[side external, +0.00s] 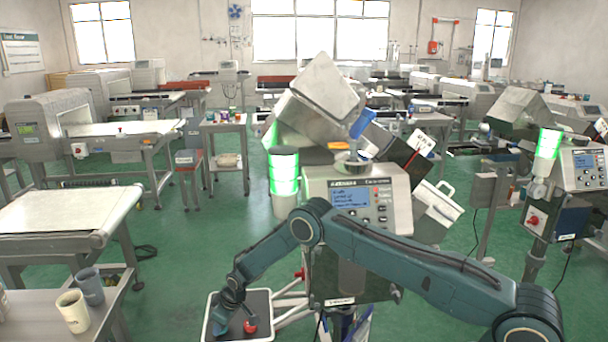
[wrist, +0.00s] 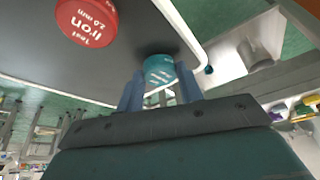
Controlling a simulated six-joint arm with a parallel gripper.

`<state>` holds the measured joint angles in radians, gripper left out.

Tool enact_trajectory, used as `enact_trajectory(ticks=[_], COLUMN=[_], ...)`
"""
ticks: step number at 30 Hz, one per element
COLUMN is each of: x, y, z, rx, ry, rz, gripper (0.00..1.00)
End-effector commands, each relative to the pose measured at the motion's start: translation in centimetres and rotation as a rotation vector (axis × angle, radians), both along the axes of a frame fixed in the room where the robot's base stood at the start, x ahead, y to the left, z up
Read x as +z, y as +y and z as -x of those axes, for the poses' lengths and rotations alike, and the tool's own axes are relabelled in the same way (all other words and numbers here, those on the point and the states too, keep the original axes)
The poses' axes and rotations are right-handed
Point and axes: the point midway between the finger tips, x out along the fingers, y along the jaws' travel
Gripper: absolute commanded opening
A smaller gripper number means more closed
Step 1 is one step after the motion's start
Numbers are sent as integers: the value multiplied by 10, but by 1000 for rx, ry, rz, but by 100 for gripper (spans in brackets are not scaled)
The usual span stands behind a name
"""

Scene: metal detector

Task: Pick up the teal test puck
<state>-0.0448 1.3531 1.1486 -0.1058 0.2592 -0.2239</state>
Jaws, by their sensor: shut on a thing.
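The teal test puck (wrist: 160,70) sits between the two blue fingers of my gripper (wrist: 159,88) in the wrist view. My gripper is shut on it. The puck is at the dark tray (wrist: 120,70); I cannot tell whether it touches the tray surface. In the side view my gripper (side external: 232,318) is low over the tray (side external: 268,295), and the teal puck cannot be made out there. A red puck marked "Test Iron 2.0 mm" (wrist: 87,20) lies on the tray beside the teal one, and it also shows in the side view (side external: 250,326).
The metal detector with its control box (side external: 357,200) stands behind my arm. A green-lit lamp (side external: 284,172) stands at its left. A bench with two cups (side external: 74,308) is at the left. Green floor is clear between the bench and the tray.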

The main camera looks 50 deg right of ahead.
Motion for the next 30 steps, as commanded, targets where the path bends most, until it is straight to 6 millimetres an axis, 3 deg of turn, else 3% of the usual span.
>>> enact_trajectory(ticks=[11,30], x=[37,165], y=[0,0], z=[-1,-1], rx=[0,0], ry=[-4,-4], rz=[0,0], gripper=[15,15])
